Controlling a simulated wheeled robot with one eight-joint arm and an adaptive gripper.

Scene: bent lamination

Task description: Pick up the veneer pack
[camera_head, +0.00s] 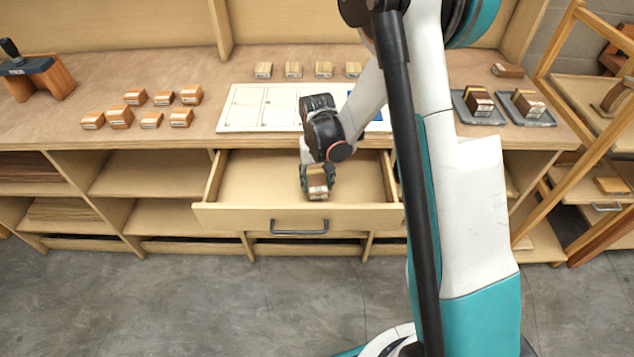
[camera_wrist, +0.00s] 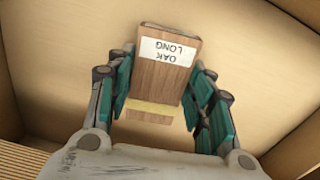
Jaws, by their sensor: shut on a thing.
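The veneer pack (camera_wrist: 158,85) is a brown wooden block with a yellowish band and a white label reading "OAK LONG". My gripper (camera_wrist: 160,100) has its teal-padded fingers on both sides of it and is shut on it. In the head view, the pack (camera_head: 317,188) shows below my gripper (camera_head: 317,178), within the open drawer (camera_head: 250,180). I cannot tell whether the pack touches the drawer floor.
The drawer's front (camera_head: 240,218) and side walls surround my gripper. Above it, the bench top (camera_head: 190,70) holds a white board (camera_head: 245,108), several small wooden blocks at left and back, and two grey trays (camera_head: 483,118) with packs at right. Clear floor lies in front.

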